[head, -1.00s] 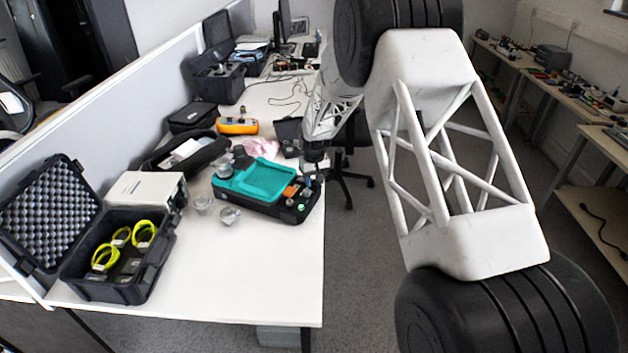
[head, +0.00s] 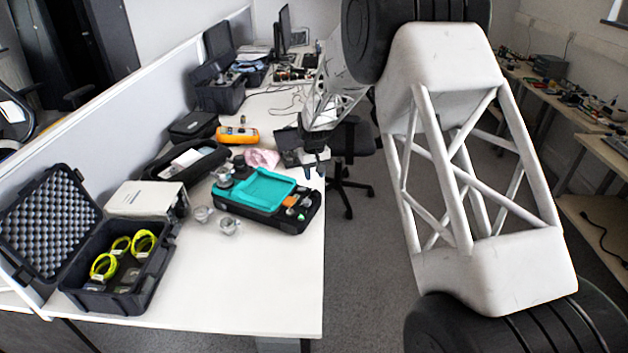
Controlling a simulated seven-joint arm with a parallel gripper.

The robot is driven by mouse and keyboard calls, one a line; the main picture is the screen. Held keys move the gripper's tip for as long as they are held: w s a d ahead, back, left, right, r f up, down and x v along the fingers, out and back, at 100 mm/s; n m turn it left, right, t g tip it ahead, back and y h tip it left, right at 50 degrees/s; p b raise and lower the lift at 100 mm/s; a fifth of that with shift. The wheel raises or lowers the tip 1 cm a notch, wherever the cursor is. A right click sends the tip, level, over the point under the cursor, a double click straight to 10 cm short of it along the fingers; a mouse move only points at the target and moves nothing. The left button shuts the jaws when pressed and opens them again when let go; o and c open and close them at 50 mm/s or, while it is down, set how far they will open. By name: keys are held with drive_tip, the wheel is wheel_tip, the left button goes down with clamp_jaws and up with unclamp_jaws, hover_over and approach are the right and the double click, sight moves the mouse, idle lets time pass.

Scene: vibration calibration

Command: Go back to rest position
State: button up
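My arm fills the right of the head view, with a white lattice link and black joints. Its far end is behind and above the table's right edge. My gripper (head: 314,161) is small and dark there, just beyond the black tray with the teal insert (head: 262,187). Its fingers are too small and dark to tell open from shut. I see nothing clearly held in it.
On the white table (head: 235,285) stand an open black case (head: 118,265) with yellow cable coils, a white box (head: 147,199), small grey metal parts (head: 229,225) and an orange device (head: 237,135). A divider runs along the left. An office chair (head: 347,170) stands right of the table.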

drive_tip(key=shift+r, duration=0.25)
drive_tip(key=shift+r, duration=0.1)
drive_tip(key=shift+s+d+r, duration=0.1)
drive_tip(key=shift+s+r, duration=0.05)
drive_tip(key=shift+r, duration=0.05)
drive_tip(key=s+d+r+m, duration=0.1)
drive_tip(key=s+d+r, duration=0.4)
drive_tip(key=s+r, duration=0.25)
drive_tip(key=s+d+r+t, duration=0.1)
drive_tip(key=s+d+r, duration=0.3)
drive_tip(key=s+r, duration=0.4)
drive_tip(key=s+d+r+m, duration=0.1)
drive_tip(key=s+d+r, duration=0.45)
drive_tip(key=s, duration=0.35)
drive_tip(key=s+d+r+m, duration=0.1)
drive_tip(key=s+d, duration=0.2)
drive_tip(key=s, duration=1.3)
drive_tip(key=s+d+r+m+t, duration=0.1)
drive_tip(key=s+d, duration=0.3)
drive_tip(key=s, duration=1.1)
drive_tip(key=shift+s+d+r+m+t, duration=0.15)
drive_tip(key=shift+s+r+m+t, duration=0.15)
drive_tip(key=shift+s+r+m, duration=0.1)
drive_tip(key=shift+w, duration=0.1)
